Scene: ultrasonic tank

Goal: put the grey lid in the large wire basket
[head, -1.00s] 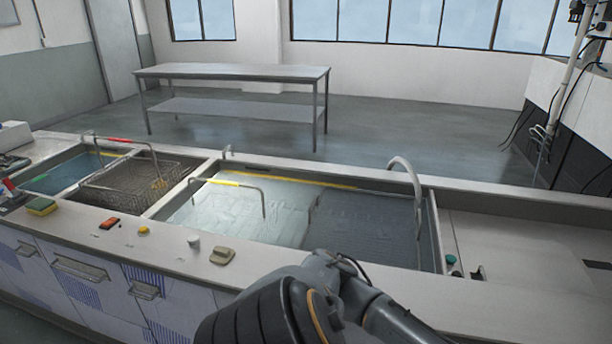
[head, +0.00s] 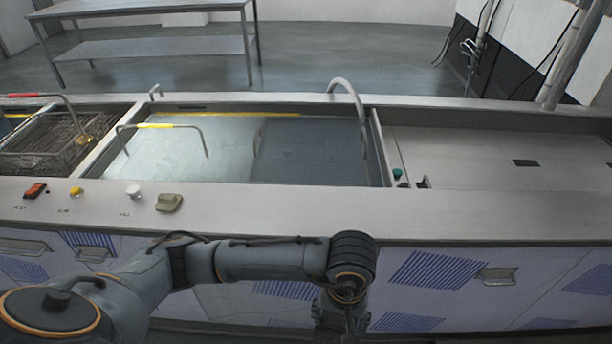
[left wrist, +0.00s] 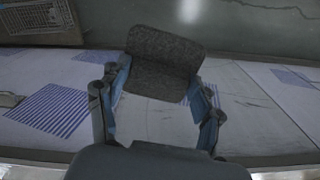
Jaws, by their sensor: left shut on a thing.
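My left gripper (head: 341,318) hangs low in front of the cabinet fronts in the head view, its fingertips hard to make out there. In the left wrist view my left gripper (left wrist: 158,95) is shut on a dark grey, rough-looking piece, which I take for the grey lid (left wrist: 165,62). A pale wire-mesh thing (left wrist: 42,22) is cut off at the upper left of that view, apart from the gripper. In the head view a wire basket (head: 35,150) with a red-gripped handle sits in the left tank. A yellow-gripped handle (head: 160,126) stands in the middle tank. My right gripper is not in view.
The counter's front ledge (head: 270,205) carries knobs and a beige block (head: 169,202). A curved metal pipe (head: 352,100) rises at the middle tank's right end. The counter right of it (head: 480,160) is mostly bare. A metal table (head: 150,48) stands behind.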

